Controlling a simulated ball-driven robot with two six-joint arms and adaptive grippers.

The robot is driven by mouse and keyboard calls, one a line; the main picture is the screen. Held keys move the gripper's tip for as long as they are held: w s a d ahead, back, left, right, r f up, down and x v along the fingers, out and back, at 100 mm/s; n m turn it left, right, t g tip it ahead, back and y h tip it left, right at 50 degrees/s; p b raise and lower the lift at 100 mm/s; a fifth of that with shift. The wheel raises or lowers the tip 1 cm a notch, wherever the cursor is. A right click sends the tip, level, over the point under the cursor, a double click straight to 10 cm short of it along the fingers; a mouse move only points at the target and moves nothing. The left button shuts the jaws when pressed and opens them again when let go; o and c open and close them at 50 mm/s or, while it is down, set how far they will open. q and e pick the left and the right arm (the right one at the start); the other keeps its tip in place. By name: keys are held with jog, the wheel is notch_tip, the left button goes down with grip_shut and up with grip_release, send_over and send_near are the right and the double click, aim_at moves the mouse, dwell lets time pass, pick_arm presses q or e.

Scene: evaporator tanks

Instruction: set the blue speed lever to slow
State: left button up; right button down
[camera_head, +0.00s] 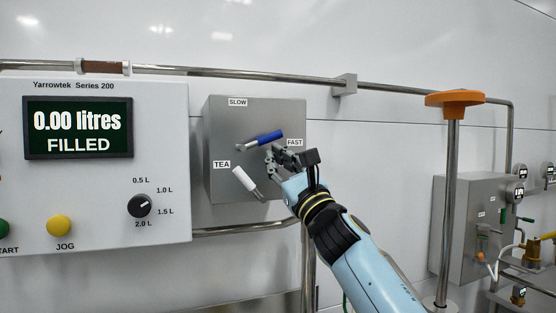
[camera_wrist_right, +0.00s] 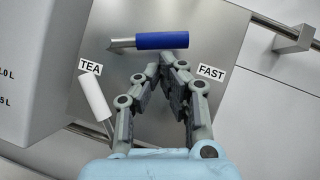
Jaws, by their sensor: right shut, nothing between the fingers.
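The blue speed lever (camera_head: 265,138) sits on a grey metal box (camera_head: 222,125). The SLOW label (camera_head: 238,102) is at the top of the box. My right gripper (camera_head: 270,152) is shut and empty, just below the blue handle. In the right wrist view the blue handle (camera_wrist_right: 160,40) lies across the front of the fingertips (camera_wrist_right: 172,58). I cannot tell whether they touch it. My left gripper is not in view.
A white lever (camera_head: 245,179) beside the TEA label (camera_head: 221,164) is below left of my right gripper. A white control panel (camera_head: 100,180) with a display stands at the left. A steel rail (camera_head: 260,75) runs above the box. An orange-topped post (camera_head: 454,99) stands to the right.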

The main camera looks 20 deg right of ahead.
jog(key=shift+r, duration=0.1)
jog(key=shift+d+r+n+y+p, duration=0.15)
jog(key=shift+n+y+p, duration=0.2)
jog(key=shift+n, duration=0.35)
